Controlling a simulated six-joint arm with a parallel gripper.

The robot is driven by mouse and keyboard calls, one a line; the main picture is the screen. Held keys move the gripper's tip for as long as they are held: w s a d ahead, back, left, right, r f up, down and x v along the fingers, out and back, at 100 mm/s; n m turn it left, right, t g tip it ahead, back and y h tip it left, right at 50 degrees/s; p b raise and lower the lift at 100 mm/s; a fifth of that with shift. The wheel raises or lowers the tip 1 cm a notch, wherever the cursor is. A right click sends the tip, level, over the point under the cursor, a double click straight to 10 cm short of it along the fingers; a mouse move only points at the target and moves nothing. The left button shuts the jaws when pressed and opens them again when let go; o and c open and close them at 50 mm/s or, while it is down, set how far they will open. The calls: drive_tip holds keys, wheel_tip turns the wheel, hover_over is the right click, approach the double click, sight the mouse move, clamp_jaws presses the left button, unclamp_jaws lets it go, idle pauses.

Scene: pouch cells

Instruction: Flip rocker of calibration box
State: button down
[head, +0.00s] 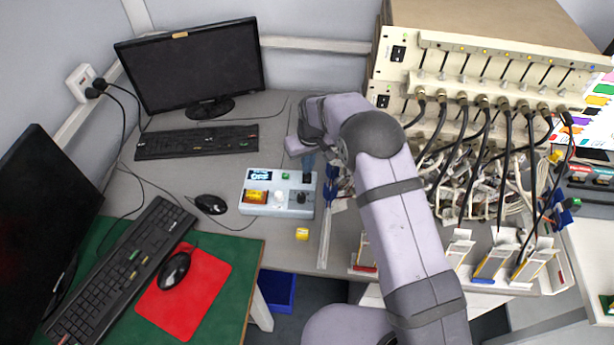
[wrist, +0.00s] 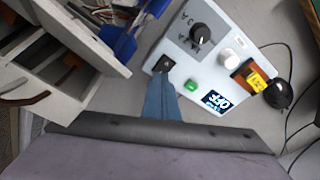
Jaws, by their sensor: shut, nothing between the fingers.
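The calibration box (head: 262,205) is a pale case on the grey desk, left of my arm in the head view. In the wrist view, the box (wrist: 221,73) shows a small display reading OFF (wrist: 217,101), a green button (wrist: 191,85), a black knob (wrist: 200,33), a white knob (wrist: 231,57) and a yellow-labelled part (wrist: 256,80). The black rocker (wrist: 166,63) is at the box's corner. My gripper (wrist: 163,76) is shut and empty, its blue fingertips at the rocker; I cannot tell whether they touch it. In the head view, the gripper (head: 307,168) is above the box's right back corner.
A black mouse (head: 210,204) and a keyboard (head: 197,142) lie left of and behind the box. A small yellow block (head: 302,233) lies in front of it. A cable-filled rack (head: 470,105) stands to the right.

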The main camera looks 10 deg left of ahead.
drive_tip(key=shift+f+b, duration=0.5)
drive_tip(key=shift+f, duration=0.2)
idle(0.6)
wheel_tip(320, 180, up, 7)
drive_tip(key=p, duration=0.4)
idle(0.6)
idle(0.4)
drive_tip(key=s+d+r+m, duration=0.1)
drive_tip(key=s+d+r, duration=0.35)
drive_tip(key=d, duration=0.25)
drive_tip(key=s+d+r+m, duration=0.2)
drive_tip(key=s+d+r, duration=0.25)
drive_tip(key=d, duration=0.25)
drive_tip(key=s+d+m, duration=0.1)
drive_tip(key=s+d, duration=0.2)
drive_tip(key=s, duration=0.4)
drive_tip(key=s+d+r+m+g, duration=0.1)
drive_tip(key=s+d, duration=0.2)
drive_tip(key=s, duration=0.3)
drive_tip(key=s+d+m, duration=0.1)
drive_tip(key=s+d, duration=0.2)
drive_tip(key=s, duration=0.4)
drive_tip(key=shift+s+d+r+g+h, duration=0.15)
drive_tip(key=shift+s+d+g+h, duration=0.15)
drive_tip(key=shift+h, duration=0.1)
